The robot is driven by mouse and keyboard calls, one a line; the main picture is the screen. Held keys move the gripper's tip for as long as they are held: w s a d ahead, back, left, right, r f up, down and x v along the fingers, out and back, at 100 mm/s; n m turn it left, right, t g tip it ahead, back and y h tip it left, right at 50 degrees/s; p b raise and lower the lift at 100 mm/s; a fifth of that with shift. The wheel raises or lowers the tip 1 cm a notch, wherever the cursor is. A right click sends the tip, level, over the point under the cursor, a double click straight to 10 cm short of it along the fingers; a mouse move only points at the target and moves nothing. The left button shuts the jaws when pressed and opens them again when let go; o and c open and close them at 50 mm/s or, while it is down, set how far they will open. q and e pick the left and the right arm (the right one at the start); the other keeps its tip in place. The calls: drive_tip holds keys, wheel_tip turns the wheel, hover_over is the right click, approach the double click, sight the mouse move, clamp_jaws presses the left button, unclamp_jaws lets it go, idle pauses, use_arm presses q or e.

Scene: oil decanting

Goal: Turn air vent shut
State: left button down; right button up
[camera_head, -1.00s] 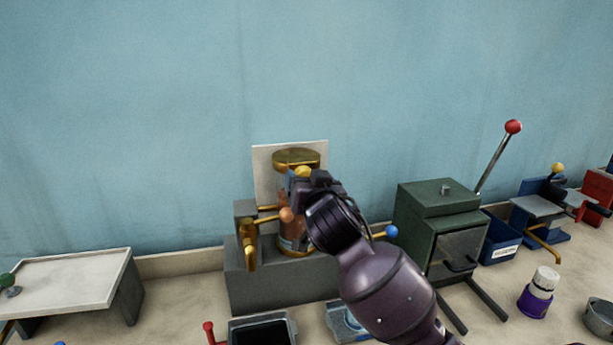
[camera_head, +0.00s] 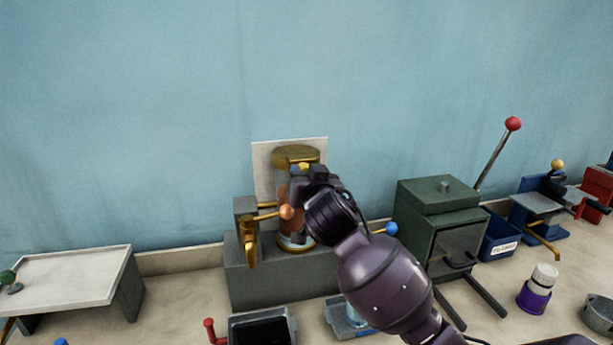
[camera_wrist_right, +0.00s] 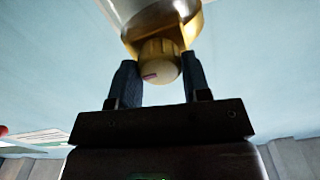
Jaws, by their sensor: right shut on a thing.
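The air vent appears to be the ribbed brass knob (camera_wrist_right: 160,62) with a small red mark on its face, on a brass fitting of the vessel. In the wrist view my right gripper (camera_wrist_right: 158,82) has one finger on each side of this knob and is shut on it. In the head view my right gripper (camera_head: 308,172) is in front of the glass vessel's upper part, below its brass cap (camera_head: 296,155), and hides the knob. Reddish-brown liquid shows in the vessel. My left gripper is not in view.
The vessel stands on a grey block (camera_head: 260,285) before a pale panel (camera_head: 263,170). A brass tap (camera_head: 249,245) and an orange ball handle (camera_head: 286,212) are at its left. A blue ball lever (camera_head: 391,228) and a green box (camera_head: 440,215) are at right.

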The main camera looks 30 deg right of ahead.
drive_tip(key=shift+n, duration=0.3)
drive_tip(key=shift+a+f+n, duration=0.1)
drive_tip(key=shift+n, duration=8.5)
drive_tip(key=o, duration=0.9)
use_arm(q)
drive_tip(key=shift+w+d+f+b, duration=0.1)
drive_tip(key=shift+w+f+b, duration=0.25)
drive_tip(key=shift+b, duration=0.45)
use_arm(e)
drive_tip(key=v, duration=1)
drive_tip(key=shift+s+a, duration=0.1)
drive_tip(key=shift+s, duration=0.25)
